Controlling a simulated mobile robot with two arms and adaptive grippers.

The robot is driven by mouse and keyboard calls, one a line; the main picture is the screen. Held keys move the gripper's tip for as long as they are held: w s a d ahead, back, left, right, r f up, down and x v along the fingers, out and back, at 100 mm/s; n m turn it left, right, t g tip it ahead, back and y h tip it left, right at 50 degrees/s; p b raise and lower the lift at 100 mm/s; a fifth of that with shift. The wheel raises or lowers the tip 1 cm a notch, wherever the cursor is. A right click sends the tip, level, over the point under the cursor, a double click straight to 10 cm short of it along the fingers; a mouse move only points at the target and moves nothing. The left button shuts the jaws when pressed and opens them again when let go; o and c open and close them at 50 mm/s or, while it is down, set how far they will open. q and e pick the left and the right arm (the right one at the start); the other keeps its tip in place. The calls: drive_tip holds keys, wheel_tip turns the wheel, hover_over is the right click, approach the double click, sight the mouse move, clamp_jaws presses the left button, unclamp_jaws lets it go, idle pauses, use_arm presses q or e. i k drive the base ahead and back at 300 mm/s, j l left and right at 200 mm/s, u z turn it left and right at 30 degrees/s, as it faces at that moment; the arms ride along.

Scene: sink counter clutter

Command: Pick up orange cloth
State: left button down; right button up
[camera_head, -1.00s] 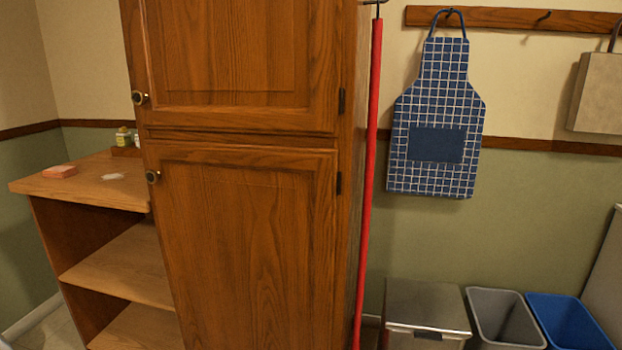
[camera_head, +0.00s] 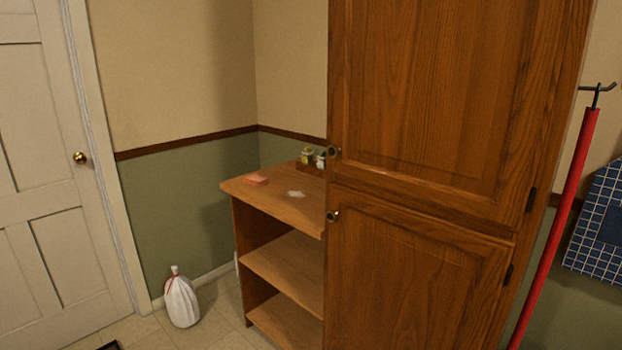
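A small orange-pink folded item (camera_head: 257,180), which may be the orange cloth, lies on the top of the open wooden shelf unit (camera_head: 270,202) in the head view. It is near the unit's left end and is too small to tell for sure. A whitish patch (camera_head: 296,194) lies to its right on the same top. Neither of my grippers is in view.
A tall wooden cabinet (camera_head: 430,100) stands right of the shelf unit. Small jars (camera_head: 313,157) stand at the back of the unit's top. A tied white bag (camera_head: 181,298) sits on the floor near a closed white door (camera_head: 45,180). A red pole (camera_head: 560,220) hangs at the right.

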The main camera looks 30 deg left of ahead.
sight(257, 181)
drive_tip(key=u, duration=1.2)
